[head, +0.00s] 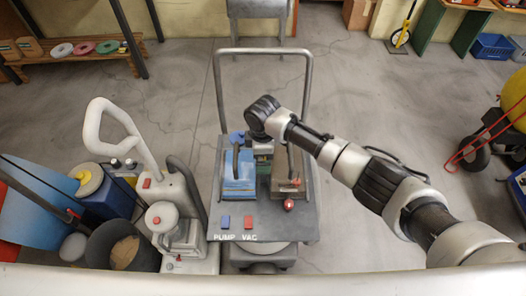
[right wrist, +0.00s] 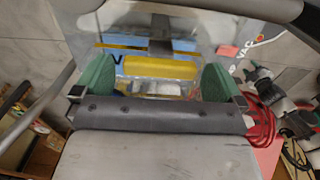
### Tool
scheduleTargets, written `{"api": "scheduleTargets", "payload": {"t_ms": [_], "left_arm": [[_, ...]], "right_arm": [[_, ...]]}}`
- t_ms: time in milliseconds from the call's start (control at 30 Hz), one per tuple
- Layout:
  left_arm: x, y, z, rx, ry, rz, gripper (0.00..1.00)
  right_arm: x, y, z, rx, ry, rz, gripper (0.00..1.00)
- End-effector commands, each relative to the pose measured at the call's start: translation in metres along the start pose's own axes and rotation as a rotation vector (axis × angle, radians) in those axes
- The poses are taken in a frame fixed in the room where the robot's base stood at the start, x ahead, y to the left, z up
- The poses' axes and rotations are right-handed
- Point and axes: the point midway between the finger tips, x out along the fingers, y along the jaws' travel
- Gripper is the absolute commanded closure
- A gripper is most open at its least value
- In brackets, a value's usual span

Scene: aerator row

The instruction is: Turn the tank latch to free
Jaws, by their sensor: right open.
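A grey cart (head: 225,222) stands in the middle of the head view, with a blue unit (head: 238,185) at left and a brownish unit (head: 286,187) at right on its top. Each has a dark upright handle. My right gripper (head: 262,152) reaches in from the right above the rear of the cart, between the units. In the right wrist view its two green fingers (right wrist: 157,82) are apart, with a yellow and clear part (right wrist: 160,68) in view between them. I cannot tell whether they touch it. I cannot clearly make out the tank latch. My left gripper is not in view.
The cart has a tall push bar (head: 262,50) behind, and a blue switch (head: 225,221) and red switch (head: 248,221) in front. A white machine with a looped handle (head: 120,108) and a dark bucket (head: 122,252) crowd the left.

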Motion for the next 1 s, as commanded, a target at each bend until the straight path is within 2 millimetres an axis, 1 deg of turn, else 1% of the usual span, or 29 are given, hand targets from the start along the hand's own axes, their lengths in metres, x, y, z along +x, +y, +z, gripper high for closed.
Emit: {"api": "scheduleTargets", "payload": {"t_ms": [167, 400, 500, 600, 733, 1000], "left_arm": [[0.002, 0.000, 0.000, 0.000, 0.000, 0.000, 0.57], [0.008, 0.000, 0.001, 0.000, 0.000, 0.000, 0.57], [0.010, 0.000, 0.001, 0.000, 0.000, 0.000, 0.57], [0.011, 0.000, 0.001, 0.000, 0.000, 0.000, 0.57], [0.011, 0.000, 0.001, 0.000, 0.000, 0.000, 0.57], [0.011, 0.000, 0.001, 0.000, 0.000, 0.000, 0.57]], "right_arm": [[-0.023, 0.001, 0.000, 0.000, 0.002, 0.004, 0.00], [-0.072, 0.001, 0.000, -0.001, 0.003, 0.005, 0.00], [-0.088, 0.001, 0.000, -0.001, 0.002, 0.005, 0.00], [-0.099, 0.001, 0.000, 0.000, 0.002, 0.004, 0.00], [-0.106, 0.001, 0.000, 0.000, 0.002, 0.002, 0.00], [-0.107, 0.000, 0.000, 0.000, 0.001, 0.001, 0.00]]}}
